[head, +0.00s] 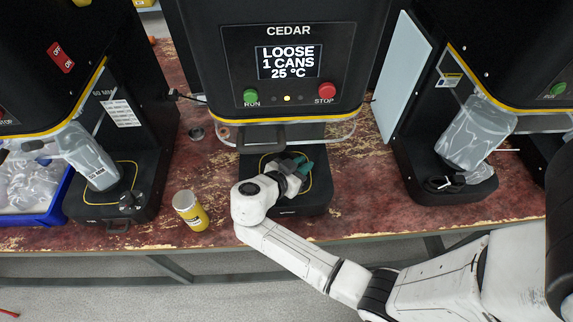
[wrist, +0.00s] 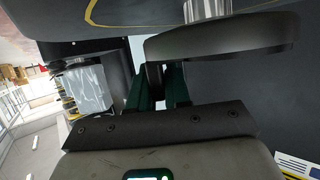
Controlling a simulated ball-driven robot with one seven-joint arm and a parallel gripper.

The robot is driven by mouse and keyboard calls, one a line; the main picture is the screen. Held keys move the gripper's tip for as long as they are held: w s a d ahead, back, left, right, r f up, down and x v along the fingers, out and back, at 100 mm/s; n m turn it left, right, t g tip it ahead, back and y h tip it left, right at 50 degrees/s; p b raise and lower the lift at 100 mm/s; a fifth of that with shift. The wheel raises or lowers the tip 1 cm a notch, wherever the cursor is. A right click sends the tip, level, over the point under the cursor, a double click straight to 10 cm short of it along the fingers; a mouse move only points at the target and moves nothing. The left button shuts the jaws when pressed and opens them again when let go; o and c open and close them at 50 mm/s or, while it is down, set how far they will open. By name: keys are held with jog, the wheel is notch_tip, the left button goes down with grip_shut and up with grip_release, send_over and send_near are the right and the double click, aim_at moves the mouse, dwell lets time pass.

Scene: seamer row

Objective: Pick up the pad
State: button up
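My gripper (head: 298,167) is over the base of the middle machine, below its display, with dark green fingers. In the wrist view the fingers (wrist: 158,88) stand a little apart, and a narrow dark stem shows between them. A thick, rounded black slab (wrist: 222,38) lies just beyond the fingertips; it may be the pad, but I cannot be sure. A similar black slab (head: 262,137) shows beside the gripper in the head view, in front of the clear guard. I cannot tell whether the fingers grip the stem.
The CEDAR machine (head: 290,50) overhangs the gripper closely. The bench by the can is partly clear.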

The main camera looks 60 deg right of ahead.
grip_shut()
jog(key=shift+r, duration=0.1)
